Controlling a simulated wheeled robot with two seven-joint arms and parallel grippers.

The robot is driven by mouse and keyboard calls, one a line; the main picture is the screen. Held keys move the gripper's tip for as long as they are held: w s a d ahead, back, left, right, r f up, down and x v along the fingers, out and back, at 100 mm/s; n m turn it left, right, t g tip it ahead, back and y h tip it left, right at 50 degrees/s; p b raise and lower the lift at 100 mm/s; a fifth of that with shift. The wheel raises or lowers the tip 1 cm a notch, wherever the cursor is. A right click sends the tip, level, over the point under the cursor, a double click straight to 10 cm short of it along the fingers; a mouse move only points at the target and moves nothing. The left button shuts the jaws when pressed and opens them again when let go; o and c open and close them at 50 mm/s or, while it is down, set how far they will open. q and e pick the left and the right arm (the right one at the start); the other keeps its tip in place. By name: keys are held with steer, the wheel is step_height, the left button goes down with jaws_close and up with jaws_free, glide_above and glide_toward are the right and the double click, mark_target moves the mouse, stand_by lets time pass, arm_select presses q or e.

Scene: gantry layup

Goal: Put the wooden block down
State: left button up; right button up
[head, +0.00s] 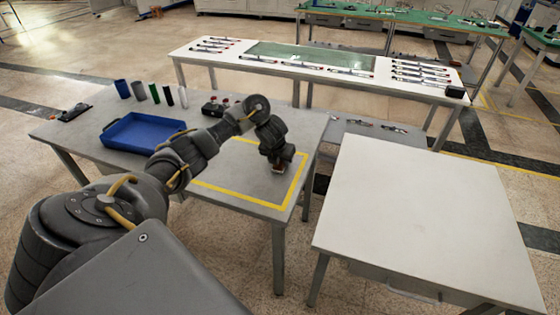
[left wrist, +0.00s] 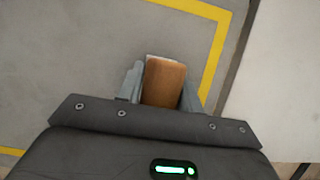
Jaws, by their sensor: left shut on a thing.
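The wooden block (left wrist: 166,82) is brown and sits between the two fingers of my left gripper (left wrist: 160,88) in the left wrist view. My left gripper is shut on it. In the head view the left gripper (head: 277,170) points down over the yellow-taped area of the grey table (head: 235,200), near its right side. Only a small reddish-brown bit of the block shows there, low at the fingertips. I cannot tell whether the block touches the table top. My right gripper is not in view.
A blue tray (head: 145,132) stands on the same table at the left, with several upright cylinders behind it. A bare white table (head: 425,215) stands to the right across a gap. A long table (head: 215,60) with tools is behind. The taped area around the gripper is clear.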

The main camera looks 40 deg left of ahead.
arm_select(q)
steer(key=o, duration=1)
steer(key=shift+f, duration=0.1)
steer(key=shift+r, duration=0.3)
steer(key=p+v, duration=0.7)
steer(key=v, duration=0.4)
steer(key=shift+s+d+r+p, duration=0.1)
steer(key=shift+s+r+p, duration=0.05)
steer(key=shift+r+p, duration=0.2)
